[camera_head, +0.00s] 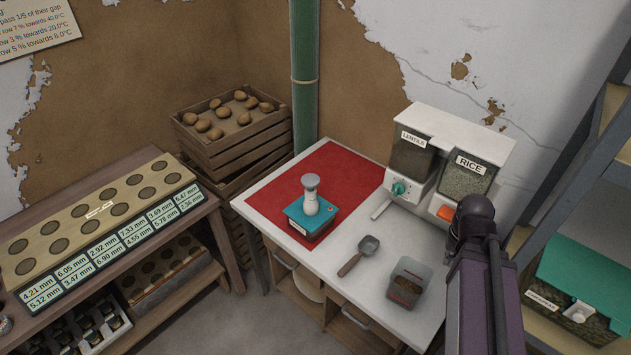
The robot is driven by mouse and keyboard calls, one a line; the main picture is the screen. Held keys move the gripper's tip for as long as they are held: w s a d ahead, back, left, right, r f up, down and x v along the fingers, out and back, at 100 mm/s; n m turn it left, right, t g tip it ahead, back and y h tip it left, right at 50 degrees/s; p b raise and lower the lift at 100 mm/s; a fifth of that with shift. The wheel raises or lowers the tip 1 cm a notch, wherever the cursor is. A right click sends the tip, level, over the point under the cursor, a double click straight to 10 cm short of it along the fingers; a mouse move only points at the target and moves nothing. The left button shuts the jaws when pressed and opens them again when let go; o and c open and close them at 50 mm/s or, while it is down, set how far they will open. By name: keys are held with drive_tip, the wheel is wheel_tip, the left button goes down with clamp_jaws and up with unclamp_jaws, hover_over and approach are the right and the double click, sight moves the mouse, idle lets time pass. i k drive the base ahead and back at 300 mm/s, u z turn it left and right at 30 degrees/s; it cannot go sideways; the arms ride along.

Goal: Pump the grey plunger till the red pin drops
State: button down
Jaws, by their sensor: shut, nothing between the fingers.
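The grey plunger (311,181) is a round grey cap on a pale, bulging stem. It stands upright on top of a small teal box (308,223) with a white label on its front. The box sits on the red mat (335,165) at the back left of the white counter. My arm reaches up from the bottom right, over the counter's right end. Its dark upper end is well to the right of the plunger. I see no gripper fingers, and nothing of mine touches the plunger.
A lentils dispenser (412,158) and a rice dispenser (464,180) stand at the counter's back right. A potato crate (239,146) and green pipe (304,75) stand behind.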

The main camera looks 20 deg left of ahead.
sight(310, 180)
drive_tip(key=z, duration=0.1)
drive_tip(key=k, duration=1.8)
drive_tip(key=u, duration=1)
drive_tip(key=i, duration=1.65)
